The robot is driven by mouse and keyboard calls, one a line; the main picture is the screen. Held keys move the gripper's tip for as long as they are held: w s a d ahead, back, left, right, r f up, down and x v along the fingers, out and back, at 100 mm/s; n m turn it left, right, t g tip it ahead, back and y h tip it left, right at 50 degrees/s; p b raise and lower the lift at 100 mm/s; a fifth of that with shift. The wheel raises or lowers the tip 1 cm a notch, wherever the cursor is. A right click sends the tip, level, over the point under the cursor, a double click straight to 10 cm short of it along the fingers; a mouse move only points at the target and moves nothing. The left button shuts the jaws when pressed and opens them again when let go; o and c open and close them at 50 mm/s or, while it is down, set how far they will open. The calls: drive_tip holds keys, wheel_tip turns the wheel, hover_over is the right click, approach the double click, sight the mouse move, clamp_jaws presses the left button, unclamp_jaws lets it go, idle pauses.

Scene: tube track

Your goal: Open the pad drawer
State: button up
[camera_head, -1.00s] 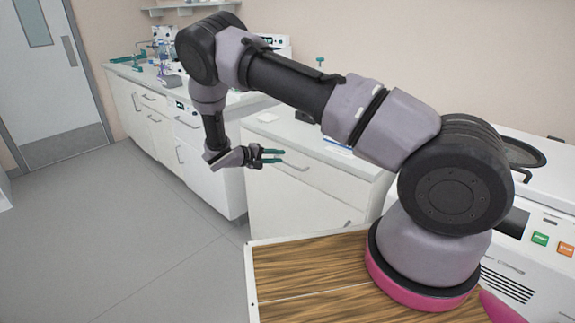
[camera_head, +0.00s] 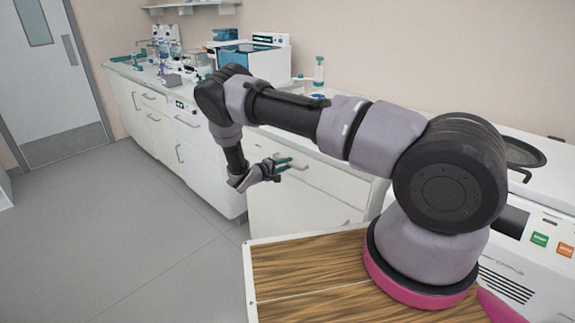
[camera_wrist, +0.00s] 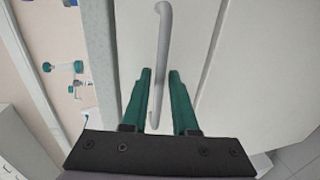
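The drawer front (camera_head: 335,178) is the white upper panel of the cabinet in the middle of the head view; no label shows that it is the pad drawer. It looks shut. Its grey bar handle (camera_wrist: 163,45) runs lengthwise through the wrist view, and part of it shows in the head view beside the fingertips. My gripper (camera_head: 287,163) is at the drawer front with its green fingers apart. In the wrist view the fingers (camera_wrist: 160,75) lie on either side of the handle, with gaps visible. I cannot tell how deep the handle sits between them.
The white counter runs left along the wall with a blue-windowed machine (camera_head: 250,58) and labware on it. A bottle with a green cap (camera_head: 319,70) stands above the drawer. A lower handle (camera_head: 350,222) is on the same cabinet. The grey floor (camera_head: 150,240) at left is clear.

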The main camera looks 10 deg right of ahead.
drive_tip(key=shift+w+d+f, duration=0.1)
drive_tip(key=shift+w+d, duration=0.2)
drive_tip(key=shift+d, duration=0.05)
clamp_jaws()
idle(1.2)
